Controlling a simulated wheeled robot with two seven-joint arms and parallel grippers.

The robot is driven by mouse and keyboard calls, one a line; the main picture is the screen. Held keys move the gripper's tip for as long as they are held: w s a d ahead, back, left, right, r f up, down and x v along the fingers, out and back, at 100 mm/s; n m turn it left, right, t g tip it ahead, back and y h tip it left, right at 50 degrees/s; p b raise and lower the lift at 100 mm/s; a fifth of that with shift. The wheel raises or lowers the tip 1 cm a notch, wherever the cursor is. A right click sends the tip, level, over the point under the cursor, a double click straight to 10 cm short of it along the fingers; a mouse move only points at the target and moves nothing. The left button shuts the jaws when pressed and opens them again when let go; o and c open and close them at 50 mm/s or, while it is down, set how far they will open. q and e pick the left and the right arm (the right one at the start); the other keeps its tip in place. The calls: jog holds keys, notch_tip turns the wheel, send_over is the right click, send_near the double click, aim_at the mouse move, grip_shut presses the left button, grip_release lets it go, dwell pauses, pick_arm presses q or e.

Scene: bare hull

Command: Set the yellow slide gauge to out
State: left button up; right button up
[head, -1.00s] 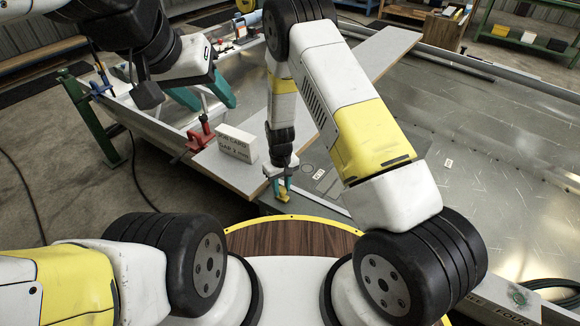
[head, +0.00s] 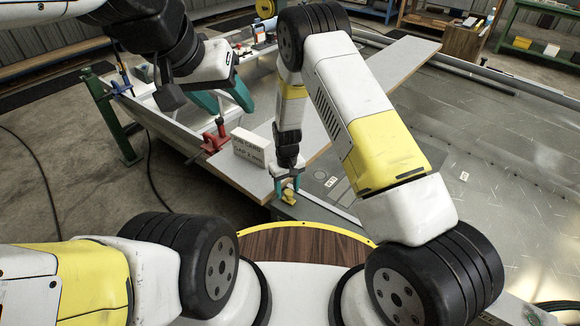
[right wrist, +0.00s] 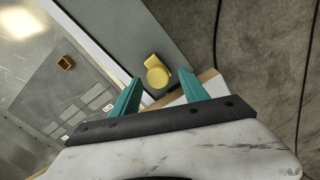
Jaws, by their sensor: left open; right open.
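The yellow slide gauge (head: 289,194) is a small yellow piece at the near edge of the hull, just beyond my wooden-topped base. In the right wrist view it shows as a yellow block with a rounded end (right wrist: 157,74) on a grey strip. My right gripper (head: 287,187) points down at it with teal fingers open. In the right wrist view the open fingers (right wrist: 159,78) stand either side of the gauge's line; I cannot tell whether they touch it. My left gripper (head: 222,101) is open and empty, above the hull's left side.
A white lettered card block (head: 248,150) and a red clamp (head: 214,137) stand on the pale plank (head: 235,173), left of my right gripper. The right wrist view shows a small brownish-yellow block (right wrist: 66,63) on a grey panel. The metal floor at right is mostly clear.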

notch_tip(320, 180, up, 7)
jog(key=shift+r, duration=0.15)
jog(key=shift+r, duration=0.1)
dwell(0.4)
notch_tip(320, 180, up, 16)
jog(key=m+t+y, duration=0.1)
jog(key=m+y, duration=0.1)
send_over(287, 191)
jog(key=d, duration=0.5)
jog(key=s+d+r+m+t, duration=0.1)
jog(key=s+d+r, duration=0.15)
jog(key=r, duration=0.25)
jog(key=s+d+r, duration=0.1)
jog(key=d+r, duration=0.2)
jog(key=r, duration=0.3)
jog(key=s+d+r+m+t, duration=0.1)
jog(key=s+d+r+t, duration=0.1)
jog(key=s+d+r, duration=0.3)
jog(key=s+d+r+m+t, duration=0.1)
jog(key=s+d+r, duration=0.4)
jog(key=s, duration=0.8)
notch_tip(287, 191, up, 2)
jog(key=shift+s+r+m+t, duration=0.15)
jog(key=shift+s+m+t, duration=0.25)
jog(key=shift+t, duration=0.2)
